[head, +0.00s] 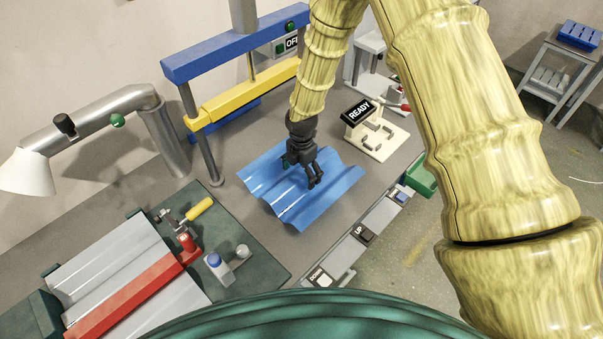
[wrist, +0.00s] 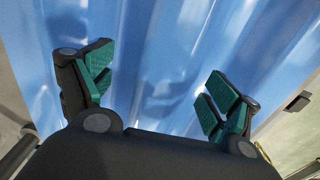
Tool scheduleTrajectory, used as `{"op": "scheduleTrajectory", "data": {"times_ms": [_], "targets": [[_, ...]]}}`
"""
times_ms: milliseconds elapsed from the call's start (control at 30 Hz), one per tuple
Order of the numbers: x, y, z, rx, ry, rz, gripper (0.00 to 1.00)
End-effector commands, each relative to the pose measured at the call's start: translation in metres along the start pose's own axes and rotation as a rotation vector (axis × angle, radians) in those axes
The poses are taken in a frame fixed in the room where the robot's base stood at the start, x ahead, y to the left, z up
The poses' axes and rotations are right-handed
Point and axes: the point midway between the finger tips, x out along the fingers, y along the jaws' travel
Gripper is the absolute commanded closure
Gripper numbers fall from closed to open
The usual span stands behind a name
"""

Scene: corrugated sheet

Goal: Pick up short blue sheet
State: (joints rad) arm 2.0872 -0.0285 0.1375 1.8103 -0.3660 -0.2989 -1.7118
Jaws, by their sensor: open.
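The short blue sheet (head: 290,207) is corrugated and lies on the grey bench top in the head view. It fills most of the wrist view (wrist: 160,60), with its ridges running away from me. My gripper (head: 305,178) is over the sheet's middle, pointing down. In the wrist view my gripper (wrist: 160,95) has its two green-padded fingers wide apart with nothing between them but the sheet's surface beyond. I cannot tell whether the fingertips touch the sheet. The gripper and its shadow hide part of the sheet's middle.
A blue and yellow press frame (head: 235,95) stands behind the sheet. A READY sign (head: 360,112) on a cream stand is at back right. UP (head: 364,236) and DOWN (head: 321,277) buttons line the front edge. A grey sheet under a red bar (head: 125,295) lies front left.

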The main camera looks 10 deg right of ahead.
Motion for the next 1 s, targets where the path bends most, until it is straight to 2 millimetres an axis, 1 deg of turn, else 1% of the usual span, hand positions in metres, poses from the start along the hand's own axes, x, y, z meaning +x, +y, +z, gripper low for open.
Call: {"op": "scheduleTrajectory", "data": {"times_ms": [300,667,700,1000], "targets": [[0.0025,0.0004,0.0001,0.0,-0.001,0.001,0.11],[0.0026,0.0002,-0.0001,-0.001,0.0,0.0,0.77],[0.0025,0.0003,-0.0001,-0.001,0.0,0.0,0.78],[0.0008,0.0003,-0.0001,-0.001,0.0,0.001,0.78]]}}
